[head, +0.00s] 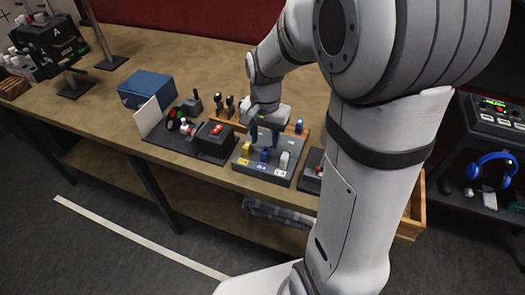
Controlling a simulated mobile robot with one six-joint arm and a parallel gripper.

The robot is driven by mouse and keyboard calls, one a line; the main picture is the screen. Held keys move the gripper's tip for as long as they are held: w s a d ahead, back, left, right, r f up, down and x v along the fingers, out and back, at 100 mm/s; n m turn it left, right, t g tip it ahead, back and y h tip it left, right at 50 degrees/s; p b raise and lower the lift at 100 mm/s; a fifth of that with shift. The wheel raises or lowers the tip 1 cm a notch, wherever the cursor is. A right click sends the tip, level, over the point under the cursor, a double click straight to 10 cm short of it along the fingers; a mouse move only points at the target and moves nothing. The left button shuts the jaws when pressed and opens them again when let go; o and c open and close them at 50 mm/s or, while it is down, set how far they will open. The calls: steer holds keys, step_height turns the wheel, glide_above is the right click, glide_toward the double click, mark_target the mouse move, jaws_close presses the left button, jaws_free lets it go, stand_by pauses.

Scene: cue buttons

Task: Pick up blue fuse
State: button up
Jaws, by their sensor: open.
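A blue fuse (264,155) stands in the middle of a grey panel (278,177) on the wooden bench. A yellow fuse (246,149) stands to its left and a white fuse (284,160) to its right. Another small blue item (298,127) stands at the back right, on a wooden strip behind the panel. My gripper (264,142) points down just above and behind the fuses, open. It looks close to the blue fuse in the middle, but I cannot tell how far above it the fingertips are.
Left of the panel is a black box with a red button (215,139), then a joystick (193,103) and coloured buttons. A blue box (147,89) sits further left. My arm hides part of the bench on the right. A cart (492,125) with blue headphones stands right.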

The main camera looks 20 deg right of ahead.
mark_target(265, 150)
step_height(265, 150, down, 6)
steer(key=shift+f+p, duration=0.1)
steer(key=shift+p, duration=0.3)
steer(key=shift+c, duration=0.4)
jaws_close()
